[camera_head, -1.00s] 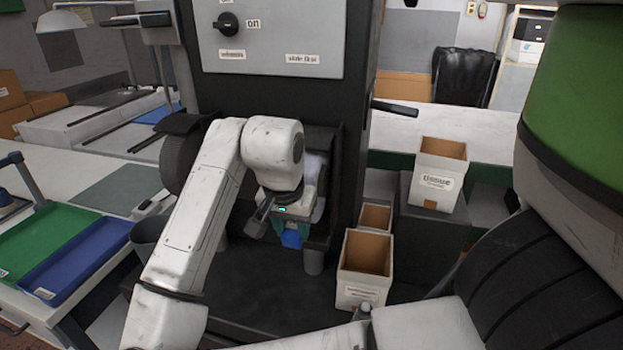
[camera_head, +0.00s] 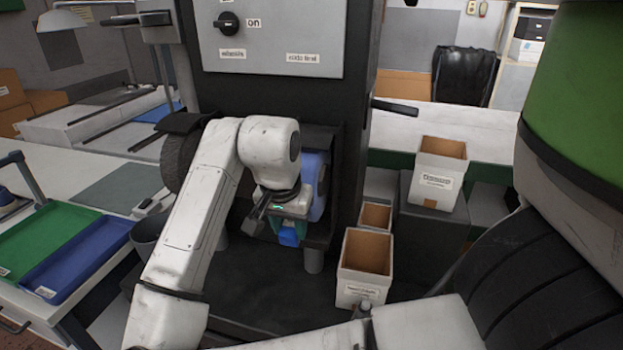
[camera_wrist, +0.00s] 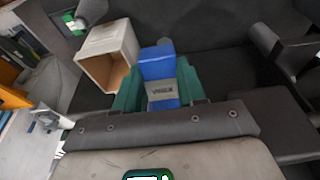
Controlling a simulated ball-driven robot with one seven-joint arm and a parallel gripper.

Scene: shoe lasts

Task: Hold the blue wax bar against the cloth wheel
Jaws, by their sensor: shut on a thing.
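The blue wax bar (camera_head: 289,237) is in my gripper (camera_head: 287,228), below the wrist in the head view. In the wrist view the bar (camera_wrist: 158,63), with a pale labelled band, stands between the two green fingers, which are shut on it. The cloth wheel (camera_head: 317,185) shows partly behind my wrist, inside a dark housing, and its visible face is blue. My wrist hides the rest of the wheel. I cannot tell whether the bar touches it.
A grey panel (camera_head: 272,35) above has a black knob by the word "on". A dark wheel (camera_head: 177,160) sits left of my arm. Blue and green trays lie left.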

